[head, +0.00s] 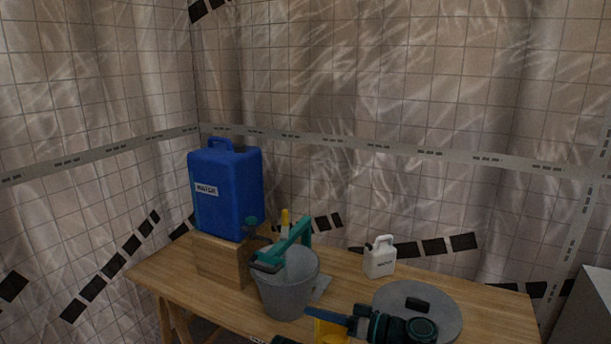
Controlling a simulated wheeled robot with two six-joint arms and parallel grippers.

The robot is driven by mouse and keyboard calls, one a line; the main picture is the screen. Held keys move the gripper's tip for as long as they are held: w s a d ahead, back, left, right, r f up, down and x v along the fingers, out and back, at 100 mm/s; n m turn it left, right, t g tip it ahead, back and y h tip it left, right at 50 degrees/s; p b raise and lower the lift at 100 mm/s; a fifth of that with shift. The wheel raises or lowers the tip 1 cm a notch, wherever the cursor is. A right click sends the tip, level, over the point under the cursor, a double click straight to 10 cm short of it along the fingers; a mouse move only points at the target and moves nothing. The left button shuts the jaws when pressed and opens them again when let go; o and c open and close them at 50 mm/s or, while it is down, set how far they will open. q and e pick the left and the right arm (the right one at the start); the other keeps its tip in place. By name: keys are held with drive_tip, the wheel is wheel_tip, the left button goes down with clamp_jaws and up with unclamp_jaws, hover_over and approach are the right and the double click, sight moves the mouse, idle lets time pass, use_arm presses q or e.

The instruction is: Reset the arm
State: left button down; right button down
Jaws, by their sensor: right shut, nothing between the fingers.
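My right gripper (322,313) reaches in from the lower right over the table. Its blue fingers are shut with nothing between them. They are in front of a yellow object (330,332), which is partly hidden and cut off by the bottom edge. The right wrist covers part of the grey round lid (440,302). I cannot make out my left gripper; a small dark piece shows at the bottom edge, too cut off to identify.
The wooden table (160,275) holds a grey bucket (285,298) with a teal handle, left of my gripper. Behind it a blue water canister (230,205) with a tap stands on a wooden block (215,262). A white jug (380,262) stands at the back.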

drive_tip(key=s+d+f+m+g+h, duration=0.1)
drive_tip(key=s+f+g+h, duration=0.15)
drive_tip(key=f, duration=0.45)
drive_tip(key=s+d+f+m+g+h, duration=0.1)
drive_tip(key=f+g+h, duration=0.1)
drive_tip(key=f+h, duration=0.3)
drive_tip(key=s+d+f+m+g+h, duration=0.1)
drive_tip(key=s+d+f+m+h, duration=0.1)
drive_tip(key=d+f+h, duration=0.3)
drive_tip(key=s+d+f+m+g+h, duration=0.1)
drive_tip(key=s+d+f+m+h, duration=0.15)
drive_tip(key=d, duration=0.45)
drive_tip(key=s+a+r+n+h+p, duration=0.1)
drive_tip(key=s+a+r+n+p, duration=0.1)
drive_tip(key=a, duration=0.3)
drive_tip(key=s+a+r+n+h+p, duration=0.1)
drive_tip(key=s+a+r+n+p, duration=0.1)
drive_tip(key=s+a+r+p, duration=0.1)
drive_tip(key=a+r+g+p, duration=0.1)
drive_tip(key=a, duration=0.1)
drive_tip(key=shift+a+p, duration=0.35)
drive_tip(key=shift+p, duration=0.05)
